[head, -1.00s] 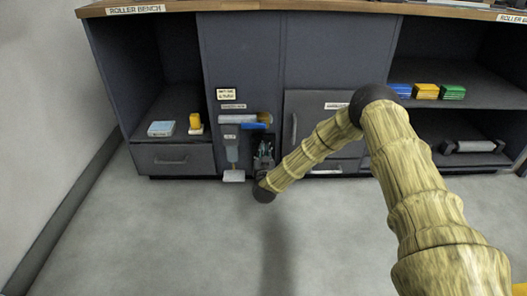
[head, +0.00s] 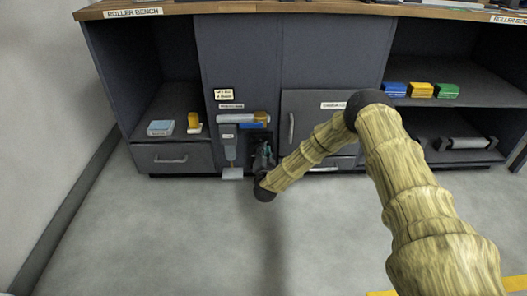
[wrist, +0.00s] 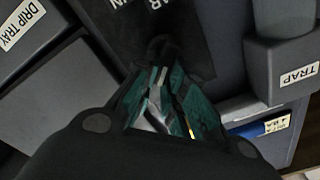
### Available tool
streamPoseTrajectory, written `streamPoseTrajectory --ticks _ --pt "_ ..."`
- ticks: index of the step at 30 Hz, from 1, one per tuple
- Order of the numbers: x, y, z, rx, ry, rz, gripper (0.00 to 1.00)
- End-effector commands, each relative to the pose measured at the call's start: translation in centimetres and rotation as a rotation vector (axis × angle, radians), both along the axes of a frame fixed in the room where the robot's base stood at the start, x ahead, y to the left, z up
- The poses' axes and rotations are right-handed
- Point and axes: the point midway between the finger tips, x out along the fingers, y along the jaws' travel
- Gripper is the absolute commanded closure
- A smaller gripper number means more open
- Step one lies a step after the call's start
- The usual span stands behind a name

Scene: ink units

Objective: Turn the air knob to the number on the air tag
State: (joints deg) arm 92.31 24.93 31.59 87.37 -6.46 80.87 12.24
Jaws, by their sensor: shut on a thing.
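My gripper (wrist: 160,85) points at a black panel (wrist: 185,35) with white lettering, partly cut off, in the wrist view. Its fingers are shut on a dark knob (wrist: 163,45), which I take to be the air knob. The knob is mostly hidden, so its pointer and setting cannot be read. In the head view my gripper (head: 263,155) is low at the cabinet front, right of the grey trap unit (head: 229,146). A cream tag (head: 223,94) is above on the cabinet; its text is too small to read. I cannot tell which tag is the air tag.
A grey box marked TRAP (wrist: 285,55) is close on the right in the wrist view; a DRIP TRAY drawer (wrist: 35,50) is at left. A blue handle (head: 252,125) is just above my gripper. Open floor (head: 180,240) lies in front.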

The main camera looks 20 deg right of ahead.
Motion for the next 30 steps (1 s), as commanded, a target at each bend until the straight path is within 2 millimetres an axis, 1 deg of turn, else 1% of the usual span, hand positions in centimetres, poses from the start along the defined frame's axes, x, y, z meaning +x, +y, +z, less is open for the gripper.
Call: streamPoseTrajectory --ticks 14,15,17,18,19,27,30 --pt "-0.09 -0.15 -0.16 0.018 -0.004 -0.001 1.00" --pt "-0.10 -0.14 -0.17 0.017 -0.003 -0.001 0.86" --pt "-0.10 -0.14 -0.17 0.017 -0.003 -0.001 0.75" --pt "-0.09 -0.12 -0.16 0.017 -0.003 -0.001 0.68" --pt "-0.08 -0.10 -0.15 0.017 -0.003 -0.001 0.66" --pt "-0.03 0.04 -0.09 0.017 -0.004 0.001 0.66" --pt "-0.35 0.12 -0.09 0.017 -0.004 0.001 0.66"
